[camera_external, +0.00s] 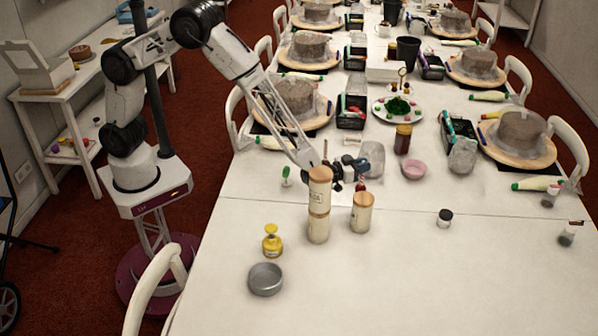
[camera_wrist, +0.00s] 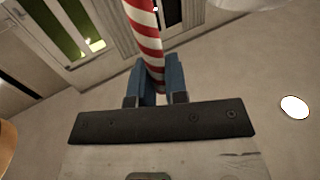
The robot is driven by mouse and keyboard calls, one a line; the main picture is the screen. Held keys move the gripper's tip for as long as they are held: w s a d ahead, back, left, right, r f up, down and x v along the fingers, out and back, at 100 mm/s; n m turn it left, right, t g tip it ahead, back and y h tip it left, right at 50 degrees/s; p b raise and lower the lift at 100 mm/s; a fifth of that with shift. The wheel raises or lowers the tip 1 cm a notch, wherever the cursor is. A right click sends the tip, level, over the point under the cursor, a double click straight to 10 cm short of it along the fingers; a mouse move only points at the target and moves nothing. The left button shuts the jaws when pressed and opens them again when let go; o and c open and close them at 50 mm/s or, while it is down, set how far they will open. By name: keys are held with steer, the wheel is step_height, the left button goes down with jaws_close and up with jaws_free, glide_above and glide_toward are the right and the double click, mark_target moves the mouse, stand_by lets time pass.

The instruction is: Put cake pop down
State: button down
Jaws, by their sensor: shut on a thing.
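My gripper (camera_wrist: 157,75) shows in the wrist view with its blue fingers shut on a red-and-white striped stick (camera_wrist: 148,35). The stick runs out of the top of that view, so I cannot see whether a cake pop head is on it. In the external view my gripper (camera_external: 343,180) is low over the table, partly hidden behind a tall stack of tan canisters. A small red part (camera_external: 360,185) shows beside it, above a shorter canister. A small green-topped item (camera_external: 286,174), possibly a cake pop, stands on the table left of my gripper.
The tall canisters (camera_external: 319,205) and the short canister (camera_external: 361,213) stand close in front of my gripper. A clear jar (camera_external: 371,158) and a pink bowl (camera_external: 413,169) are to its right. A yellow bottle (camera_external: 272,241) and grey bowl (camera_external: 265,279) stand nearer. The table's front right is mostly clear.

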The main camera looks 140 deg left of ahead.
steer(key=shift+f, duration=0.9)
steer(key=c, duration=1.1)
jaws_free()
steer(key=shift+c, duration=0.2)
steer(key=v, duration=1.2)
steer(key=shift+d+r, duration=0.1)
steer(key=shift+r, duration=0.15)
